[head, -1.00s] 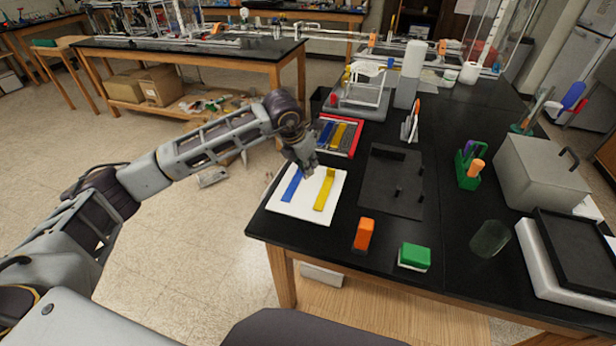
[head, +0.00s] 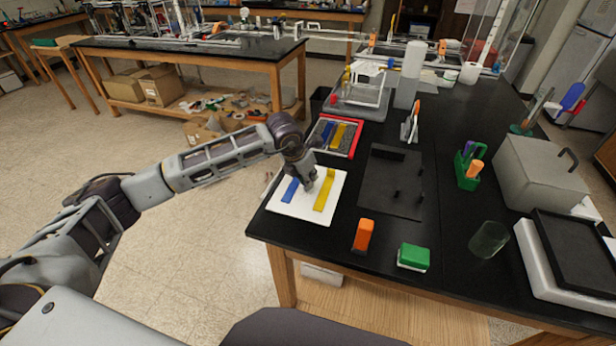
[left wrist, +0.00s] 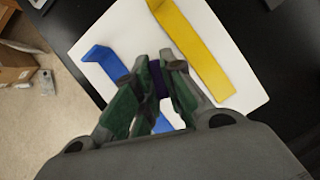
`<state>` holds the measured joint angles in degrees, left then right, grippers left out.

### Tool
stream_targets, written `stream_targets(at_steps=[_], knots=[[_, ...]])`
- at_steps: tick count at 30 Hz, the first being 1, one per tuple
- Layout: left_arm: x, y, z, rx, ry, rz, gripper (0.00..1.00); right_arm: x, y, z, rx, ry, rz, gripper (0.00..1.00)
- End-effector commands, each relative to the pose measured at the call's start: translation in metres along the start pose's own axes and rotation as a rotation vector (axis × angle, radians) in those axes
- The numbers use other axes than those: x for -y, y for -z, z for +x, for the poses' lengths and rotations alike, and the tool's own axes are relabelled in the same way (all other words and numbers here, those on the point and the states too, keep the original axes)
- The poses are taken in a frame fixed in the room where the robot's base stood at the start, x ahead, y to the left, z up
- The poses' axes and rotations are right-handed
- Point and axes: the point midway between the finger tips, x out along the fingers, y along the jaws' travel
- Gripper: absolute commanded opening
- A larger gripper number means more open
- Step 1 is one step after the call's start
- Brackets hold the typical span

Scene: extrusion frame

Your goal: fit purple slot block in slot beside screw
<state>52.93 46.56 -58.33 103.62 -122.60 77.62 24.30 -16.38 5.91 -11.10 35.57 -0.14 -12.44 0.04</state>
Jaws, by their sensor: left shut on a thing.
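My left gripper (head: 309,187) is low over the white board (head: 325,215), between the blue strip (head: 290,190) and the yellow strip (head: 323,194). In the left wrist view its fingers (left wrist: 160,75) are closed around a dark purple block (left wrist: 159,88), mostly hidden by the fingers. The blue strip (left wrist: 105,65) and yellow strip (left wrist: 195,45) lie on either side of it there. I cannot tell whether the block touches the board. I cannot make out a screw or a slot by it. My right gripper is not in view.
A red-framed tray (head: 354,142) with blue and yellow pieces lies behind the board. A black plate with raised posts (head: 390,187) is to the right. An orange block (head: 363,235) and a green block (head: 413,257) stand near the table's front edge.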

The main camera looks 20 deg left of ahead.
Motion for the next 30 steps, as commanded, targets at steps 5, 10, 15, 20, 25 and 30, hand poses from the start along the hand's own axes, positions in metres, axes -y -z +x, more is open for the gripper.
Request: stream_targets(at_steps=[5,10,15,20,25,30], knots=[[0.0,0.0,0.001,0.001,0.0,0.0,0.0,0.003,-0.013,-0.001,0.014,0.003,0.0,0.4],[0.0,0.0,0.001,0.001,0.0,0.0,0.0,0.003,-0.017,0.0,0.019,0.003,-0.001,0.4],[0.0,0.001,0.003,0.001,0.0,0.0,0.0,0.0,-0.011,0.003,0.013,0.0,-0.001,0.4],[0.0,0.001,0.003,0.0,0.0,0.0,0.31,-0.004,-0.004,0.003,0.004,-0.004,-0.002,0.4],[0.0,0.001,0.003,0.0,0.0,0.0,0.32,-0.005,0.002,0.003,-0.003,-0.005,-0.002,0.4],[0.0,0.001,0.003,0.0,0.0,0.0,0.32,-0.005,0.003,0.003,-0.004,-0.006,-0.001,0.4]])
